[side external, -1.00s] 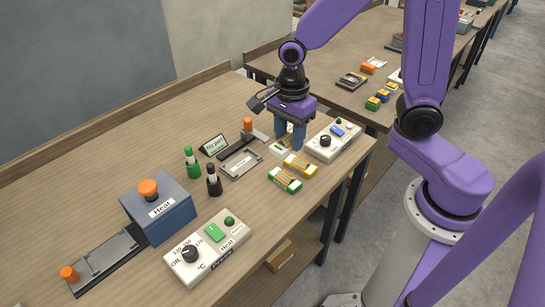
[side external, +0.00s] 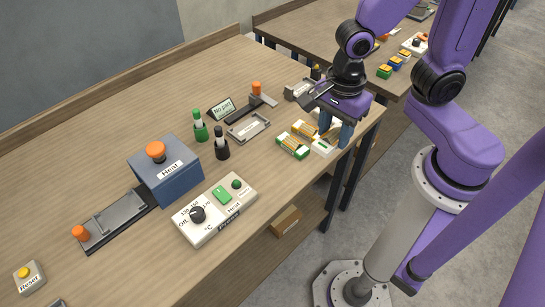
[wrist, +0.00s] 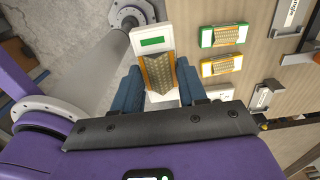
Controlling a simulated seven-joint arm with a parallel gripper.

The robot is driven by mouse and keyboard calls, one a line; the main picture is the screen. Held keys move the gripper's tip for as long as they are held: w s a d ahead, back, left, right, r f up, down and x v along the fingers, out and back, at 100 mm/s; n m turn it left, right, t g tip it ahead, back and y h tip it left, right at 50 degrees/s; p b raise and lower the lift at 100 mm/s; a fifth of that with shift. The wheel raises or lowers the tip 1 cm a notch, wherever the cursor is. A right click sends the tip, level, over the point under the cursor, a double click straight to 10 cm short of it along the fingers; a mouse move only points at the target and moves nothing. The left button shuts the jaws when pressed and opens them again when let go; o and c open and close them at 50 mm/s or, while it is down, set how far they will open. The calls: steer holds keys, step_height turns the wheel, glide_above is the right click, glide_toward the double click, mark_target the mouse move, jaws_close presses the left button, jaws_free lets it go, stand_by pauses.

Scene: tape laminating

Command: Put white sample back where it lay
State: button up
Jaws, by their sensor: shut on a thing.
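My gripper (side external: 335,137) is shut on the white sample (side external: 322,147). The sample is a white block with a green label, and a brown woven strip with orange edges shows on it in the wrist view (wrist: 153,42). My blue fingers (wrist: 158,88) hold it from both sides near the table's front edge. It looks larger than its neighbours there, so it seems raised; its height above the table is unclear. The green sample (side external: 292,147) and the yellow sample (side external: 304,131) lie side by side just left of it. My fingers hide part of the white sample.
Floor lies beyond the front edge.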

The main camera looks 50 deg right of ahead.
steer(key=shift+w+a+f, duration=1.2)
steer(key=shift+w+f, duration=0.15)
steer(key=shift+w, duration=1.4)
glide_above(273, 163)
step_height(273, 163, down, 6)
steer(key=shift+s+f, duration=0.1)
steer(key=shift+f, duration=1.9)
steer(key=shift+f, duration=0.1)
steer(key=o, duration=1.1)
steer(key=shift+c, duration=0.2)
